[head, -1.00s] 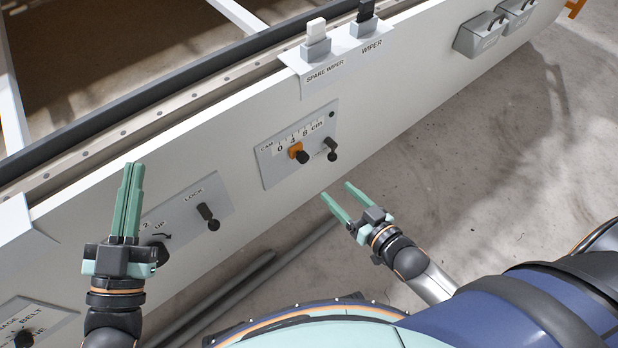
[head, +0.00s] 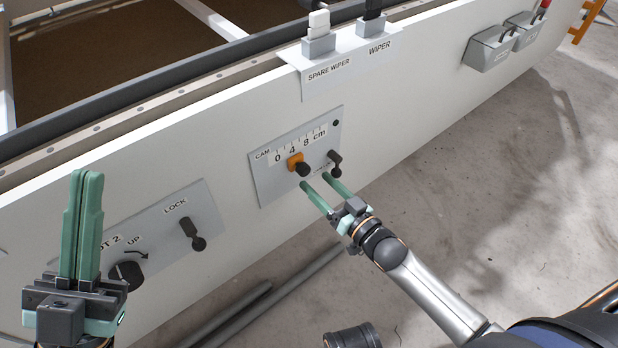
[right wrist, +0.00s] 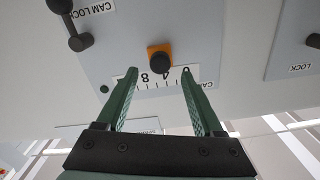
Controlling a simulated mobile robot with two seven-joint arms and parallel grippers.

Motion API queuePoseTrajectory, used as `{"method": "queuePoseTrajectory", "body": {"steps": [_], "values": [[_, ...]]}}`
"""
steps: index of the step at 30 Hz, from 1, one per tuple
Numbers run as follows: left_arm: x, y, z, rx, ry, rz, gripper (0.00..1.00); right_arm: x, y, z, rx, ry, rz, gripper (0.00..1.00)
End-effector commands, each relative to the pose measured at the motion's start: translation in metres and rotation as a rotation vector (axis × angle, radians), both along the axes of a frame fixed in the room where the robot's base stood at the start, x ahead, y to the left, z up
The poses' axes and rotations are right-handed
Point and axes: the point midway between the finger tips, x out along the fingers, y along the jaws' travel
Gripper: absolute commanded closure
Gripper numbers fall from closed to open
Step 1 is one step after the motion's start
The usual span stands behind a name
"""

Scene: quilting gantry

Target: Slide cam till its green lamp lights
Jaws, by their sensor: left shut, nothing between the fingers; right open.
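The cam slider, an orange block with a black knob (head: 301,167), sits on the grey CAM plate (head: 268,187), close to the 4 of its 0-4-8 cm scale. The cam's small round lamp (head: 336,123) at the plate's upper right is dark, not lit green. My right gripper (head: 315,179) is open, its fingers pointing at the plate just below the knob. In the right wrist view the orange block and knob (right wrist: 159,60) show beyond and between the open fingertips (right wrist: 159,73), with nothing held. My left gripper (head: 84,175) is shut and empty, far left of the cam.
The CAM LOCK lever (head: 335,160) is right of the knob, close to my right fingers, its ball end down. A LOCK lever (head: 192,235) and a rotary knob (head: 126,275) sit on another plate to the left.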

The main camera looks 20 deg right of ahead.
Motion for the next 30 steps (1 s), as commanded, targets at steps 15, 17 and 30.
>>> {"method": "queuePoseTrajectory", "body": {"steps": [15,17,30], "values": [[0.001,-0.002,-0.017,0.007,0.008,-0.005,1.00,0.040,0.015,0.000,-0.001,0.002,0.000,0.31],[0.001,-0.002,-0.017,0.007,0.008,-0.005,1.00,0.040,0.015,0.000,0.000,0.002,0.000,0.31],[0.001,-0.002,-0.017,0.006,0.010,-0.005,1.00,0.040,0.015,0.000,0.001,0.001,-0.001,0.70]]}}
